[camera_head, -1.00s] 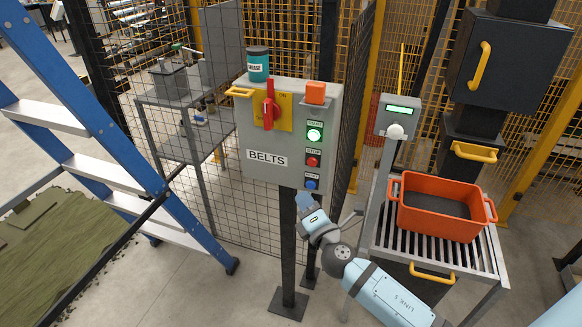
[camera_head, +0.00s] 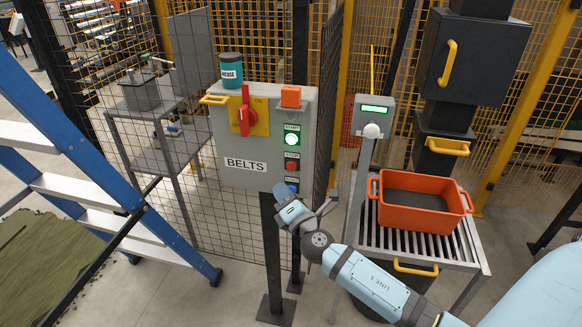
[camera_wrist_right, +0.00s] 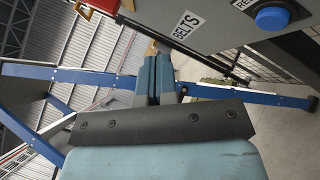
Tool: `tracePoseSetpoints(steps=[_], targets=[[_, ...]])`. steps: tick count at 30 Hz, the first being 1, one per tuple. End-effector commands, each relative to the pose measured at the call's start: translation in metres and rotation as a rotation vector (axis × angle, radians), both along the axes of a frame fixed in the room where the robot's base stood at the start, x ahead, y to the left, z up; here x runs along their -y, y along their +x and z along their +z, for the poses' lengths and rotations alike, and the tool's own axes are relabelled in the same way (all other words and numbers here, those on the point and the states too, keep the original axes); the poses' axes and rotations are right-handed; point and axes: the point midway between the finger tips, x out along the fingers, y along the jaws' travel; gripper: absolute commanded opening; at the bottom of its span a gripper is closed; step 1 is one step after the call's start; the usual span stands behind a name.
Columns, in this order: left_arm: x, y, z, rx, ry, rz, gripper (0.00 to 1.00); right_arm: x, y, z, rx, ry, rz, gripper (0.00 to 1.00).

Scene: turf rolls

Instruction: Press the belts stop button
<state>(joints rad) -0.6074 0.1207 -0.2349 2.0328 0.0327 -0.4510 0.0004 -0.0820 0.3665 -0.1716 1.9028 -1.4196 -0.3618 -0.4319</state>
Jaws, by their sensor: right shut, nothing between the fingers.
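The grey BELTS control box (camera_head: 233,142) stands on a dark post, with a column of buttons on its right side. The red stop button (camera_head: 292,166) sits between the lit green start button (camera_head: 292,140) and a blue button (camera_head: 292,188). My right gripper (camera_head: 281,190) is shut and empty, its tip just below and left of the stop button, by the blue one. Contact cannot be told. In the right wrist view the shut fingers (camera_wrist_right: 154,80) point toward the box's lower part, with the blue button (camera_wrist_right: 272,18) at upper right. The stop button is out of that view. My left gripper is not in view.
A red rotary switch (camera_head: 245,110) and yellow handle are on the box front. A grease tin (camera_head: 231,70) and orange block (camera_head: 291,96) are at its top. An orange crate (camera_head: 420,222) rests on rollers to the right. A blue ladder (camera_head: 95,165) stands left.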

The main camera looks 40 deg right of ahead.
Motion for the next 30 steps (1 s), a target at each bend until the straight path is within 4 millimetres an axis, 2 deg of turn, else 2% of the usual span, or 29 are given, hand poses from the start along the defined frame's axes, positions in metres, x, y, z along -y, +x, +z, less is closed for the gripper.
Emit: tracePoseSetpoints(steps=[6,12,30], targets=[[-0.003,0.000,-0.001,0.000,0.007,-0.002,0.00,0.025,0.020,0.000,-0.001,-0.003,-0.002,0.00],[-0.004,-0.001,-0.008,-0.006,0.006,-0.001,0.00,0.039,0.033,-0.001,0.000,-0.001,-0.002,0.00],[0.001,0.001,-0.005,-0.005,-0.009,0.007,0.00,0.043,0.037,0.000,-0.001,0.000,-0.001,0.00]])
